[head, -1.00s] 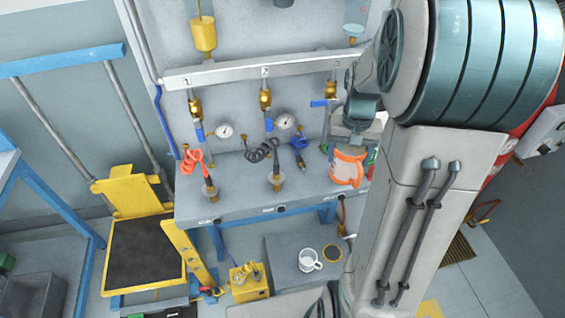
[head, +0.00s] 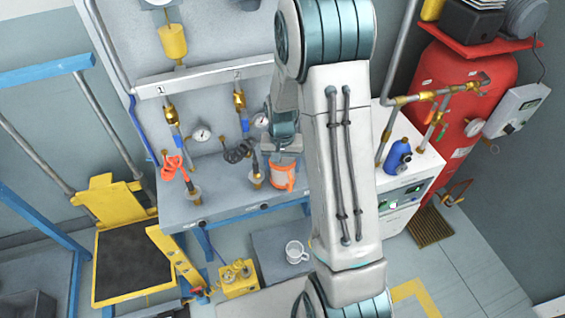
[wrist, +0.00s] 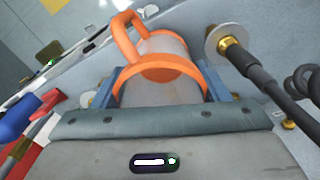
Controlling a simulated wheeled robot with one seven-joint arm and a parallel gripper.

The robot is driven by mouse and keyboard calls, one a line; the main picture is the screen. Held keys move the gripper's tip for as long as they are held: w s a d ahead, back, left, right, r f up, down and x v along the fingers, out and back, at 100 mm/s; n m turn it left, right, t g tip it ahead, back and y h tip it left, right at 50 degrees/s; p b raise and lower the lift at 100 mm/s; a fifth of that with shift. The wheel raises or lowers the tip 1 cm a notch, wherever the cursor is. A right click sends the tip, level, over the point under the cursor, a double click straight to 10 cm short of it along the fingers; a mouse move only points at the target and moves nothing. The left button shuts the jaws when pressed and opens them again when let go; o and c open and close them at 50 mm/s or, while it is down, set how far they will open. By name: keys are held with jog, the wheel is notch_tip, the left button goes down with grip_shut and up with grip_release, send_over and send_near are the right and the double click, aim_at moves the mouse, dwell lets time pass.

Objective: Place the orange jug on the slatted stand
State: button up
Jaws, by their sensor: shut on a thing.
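The orange jug (head: 284,177) has a grey body with orange bands. It shows at the right part of the bench top in the head view, partly beside my arm. In the wrist view the jug (wrist: 160,68) sits between the two blue fingers of my gripper (wrist: 163,88), its orange handle pointing up and left. My gripper (head: 284,157) is shut on the jug in the head view. I cannot tell whether the jug touches the bench. A brown slatted piece (head: 430,228) lies low by the red tank; I cannot tell whether it is the slatted stand.
The grey bench (head: 225,203) carries coiled hoses and brass fittings close to the jug. A white mug (head: 296,252) stands on a low grey surface below. A red tank (head: 460,105) stands behind.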

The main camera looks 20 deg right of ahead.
jog(key=shift+f, duration=0.25)
jog(key=shift+f, duration=0.2)
jog(key=o, duration=1)
jog(key=shift+o, duration=0.2)
jog(key=shift+r, duration=0.1)
